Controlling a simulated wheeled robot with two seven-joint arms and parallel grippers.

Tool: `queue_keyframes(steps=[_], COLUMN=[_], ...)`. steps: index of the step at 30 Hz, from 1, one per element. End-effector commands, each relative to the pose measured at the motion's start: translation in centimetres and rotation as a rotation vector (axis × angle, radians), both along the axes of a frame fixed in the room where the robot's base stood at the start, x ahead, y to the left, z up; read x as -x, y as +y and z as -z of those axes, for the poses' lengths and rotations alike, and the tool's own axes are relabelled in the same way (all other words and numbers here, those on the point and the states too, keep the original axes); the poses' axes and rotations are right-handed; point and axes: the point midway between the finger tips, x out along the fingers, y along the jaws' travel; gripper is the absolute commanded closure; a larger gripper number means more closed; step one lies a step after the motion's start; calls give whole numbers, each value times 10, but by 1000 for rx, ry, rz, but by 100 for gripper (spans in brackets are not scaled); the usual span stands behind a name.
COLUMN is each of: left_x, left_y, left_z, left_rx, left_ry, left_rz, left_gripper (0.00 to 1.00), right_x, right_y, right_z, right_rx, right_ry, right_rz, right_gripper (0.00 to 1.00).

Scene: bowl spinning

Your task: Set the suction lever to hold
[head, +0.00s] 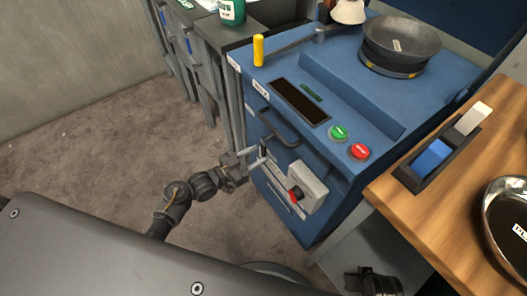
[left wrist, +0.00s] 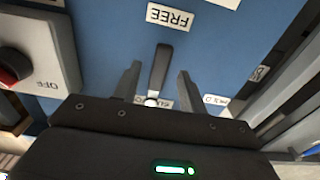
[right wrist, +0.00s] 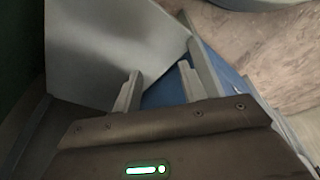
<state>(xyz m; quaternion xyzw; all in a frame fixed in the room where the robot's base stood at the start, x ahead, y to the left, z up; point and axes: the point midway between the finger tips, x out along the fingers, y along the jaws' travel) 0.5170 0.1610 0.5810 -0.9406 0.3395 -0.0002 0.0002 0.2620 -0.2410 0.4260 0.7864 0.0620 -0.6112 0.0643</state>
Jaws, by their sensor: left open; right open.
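The suction lever (left wrist: 160,72) is a dark bar with a pale round end on the blue machine front. In the left wrist view it lies between the fingers of my open left gripper (left wrist: 158,85), with a visible gap on both sides. A FREE label (left wrist: 170,17) is beyond its dark end; a partly hidden label is by its pale end. Another small label (left wrist: 215,99), hard to read, is to the right. In the head view my left gripper (head: 256,157) is at the machine front, and the lever is hard to make out. My right gripper (right wrist: 160,88) is open and empty.
A grey switch box (head: 312,186) with a red knob, marked OFF in the left wrist view, is beside the left gripper. A dark handle (head: 280,128) is above it. The blue machine (head: 345,110) carries green and red buttons. A wooden table (head: 440,200) stands right.

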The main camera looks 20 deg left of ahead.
Motion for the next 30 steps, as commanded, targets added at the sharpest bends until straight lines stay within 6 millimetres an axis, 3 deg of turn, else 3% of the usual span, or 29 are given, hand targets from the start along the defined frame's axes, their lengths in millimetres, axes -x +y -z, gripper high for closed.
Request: queue_keyframes(steps=[7,19,28,30], left_x=[-24,-29,-29,-29], left_y=[-20,-24,-24,-24], left_z=[0,0,0,0], left_rx=[1,-1,-1,-1], left_ry=[-1,1,1,1], left_rz=[-1,-1,-1,-1], left_gripper=[58,60,99,100], right_x=[-1,-1,1,1], right_y=[0,0,0,0], right_z=[-5,-9,-7,-7], right_rx=[-1,-1,-1,-1], right_ry=[-5,-7,-2,-2], right_rz=[1,1,2,2], right_gripper=[58,58,58,58])
